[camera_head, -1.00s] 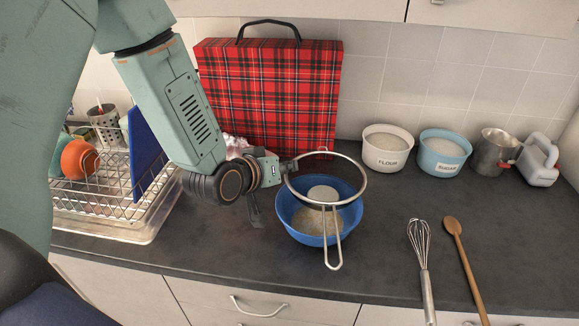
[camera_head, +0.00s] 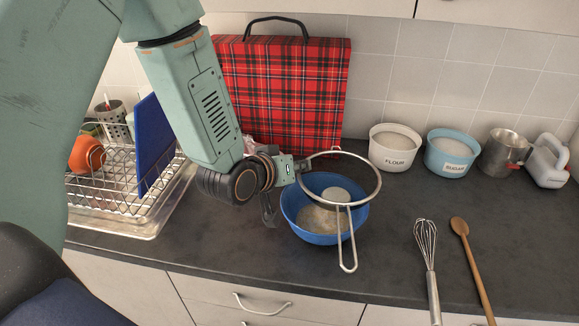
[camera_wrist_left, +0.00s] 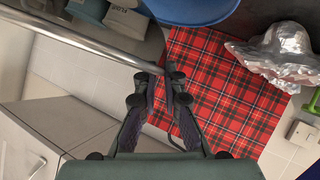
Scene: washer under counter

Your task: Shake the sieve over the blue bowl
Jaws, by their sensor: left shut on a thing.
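The metal sieve (camera_head: 349,268) is a wire ring with a long looped handle toward the counter's front edge. My left gripper (camera_head: 297,168) is shut on the left side of its rim. The ring is over the blue bowl (camera_head: 318,238) and overhangs it a little at the right. Pale powder (camera_head: 322,219) lies in the bowl. In the left wrist view, the sieve's rim (camera_wrist_left: 85,39) runs to my fingers (camera_wrist_left: 160,88), and the bowl (camera_wrist_left: 190,8) shows at the top. My right gripper is not in view.
A red tartan case (camera_head: 285,90) stands behind the bowl. A dish rack (camera_head: 150,220) is at the left. Flour (camera_head: 394,160) and sugar (camera_head: 450,165) tubs stand behind right. A whisk (camera_head: 430,265) and wooden spoon (camera_head: 471,262) lie at the right front.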

